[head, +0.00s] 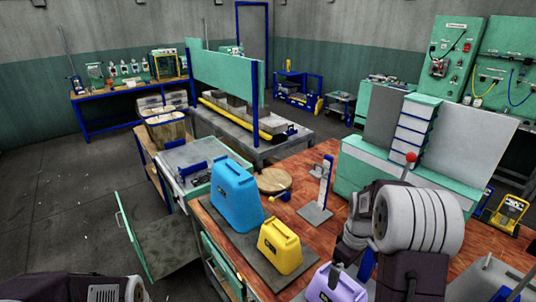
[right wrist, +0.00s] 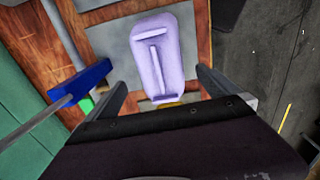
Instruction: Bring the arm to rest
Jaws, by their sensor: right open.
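My right arm reaches in from the lower right of the head view, with its gripper (head: 350,246) over the right part of the wooden bench. In the right wrist view the right gripper (right wrist: 162,88) is open, its two dark fingers spread wide. A purple canister (right wrist: 152,55) shows beyond and between the fingers, apart from them as far as I can see. The purple canister (head: 338,284) is partly cut off at the bottom of the head view. Of my left arm only a link shows at the lower left; its gripper is out of frame.
A blue canister (head: 236,196) and a yellow canister (head: 280,246) stand on a grey mat on the bench (head: 300,160). A small press stand (head: 318,210) and a round wooden disc (head: 274,180) are beside them. A red-knobbed lever (head: 411,158) rises behind my right arm.

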